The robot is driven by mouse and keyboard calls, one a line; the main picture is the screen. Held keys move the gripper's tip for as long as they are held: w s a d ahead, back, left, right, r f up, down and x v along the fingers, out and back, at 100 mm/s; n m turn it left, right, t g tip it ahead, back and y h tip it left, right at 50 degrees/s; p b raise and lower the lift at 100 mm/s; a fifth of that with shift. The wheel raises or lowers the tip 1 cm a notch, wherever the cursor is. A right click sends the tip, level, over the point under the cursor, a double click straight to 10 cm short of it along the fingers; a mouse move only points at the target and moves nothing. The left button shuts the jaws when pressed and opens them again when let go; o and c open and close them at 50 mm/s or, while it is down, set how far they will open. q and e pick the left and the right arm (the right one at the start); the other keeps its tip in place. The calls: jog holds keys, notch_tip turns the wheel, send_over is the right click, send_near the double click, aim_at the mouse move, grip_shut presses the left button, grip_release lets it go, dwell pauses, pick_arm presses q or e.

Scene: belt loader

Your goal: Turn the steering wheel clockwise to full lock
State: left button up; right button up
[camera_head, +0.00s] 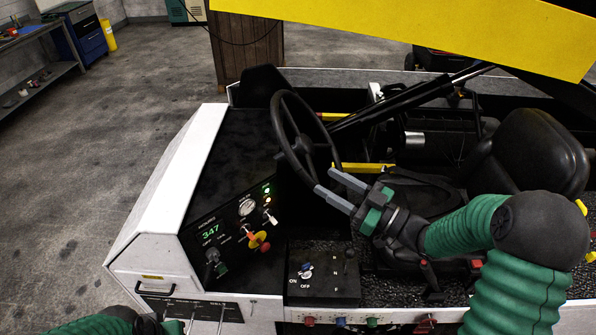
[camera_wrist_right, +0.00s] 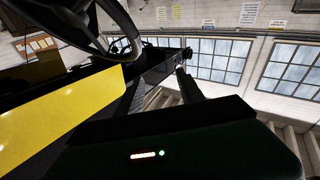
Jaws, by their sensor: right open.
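The black steering wheel (camera_head: 281,125) stands tilted on the dashboard of the white belt loader in the head view. Its rim and spokes also show at the upper left of the right wrist view (camera_wrist_right: 62,14). My right gripper (camera_head: 332,183) is open, with its two grey fingers pointing left at the lower right part of the wheel rim. The fingertips overlap the rim in the picture; I cannot tell whether they touch it. Part of my left arm (camera_head: 95,325) shows at the bottom left edge, and its gripper fingers are not clearly visible.
A dashboard panel (camera_head: 228,232) with a gauge, knobs and a green display lies left of the wheel. A switch box (camera_head: 322,274) is below it. The black seat (camera_head: 530,150) stands at the right. A yellow beam (camera_head: 420,30) crosses overhead. Open floor (camera_head: 100,130) lies left of the loader.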

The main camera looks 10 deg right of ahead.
jog(key=shift+s+d+r+p, duration=0.15)
jog(key=shift+s+d, duration=0.1)
jog(key=shift+s, duration=0.3)
jog(key=shift+s+d+r+p, duration=0.1)
jog(key=shift+s+d, duration=0.15)
jog(key=shift+s, duration=0.3)
jog(key=shift+s+d+r+p, duration=0.15)
jog(key=shift+s+d, duration=0.1)
jog(key=shift+s, duration=0.3)
jog(key=b+v, duration=0.6)
jog(key=v, duration=1.1)
jog(key=shift+b, duration=0.4)
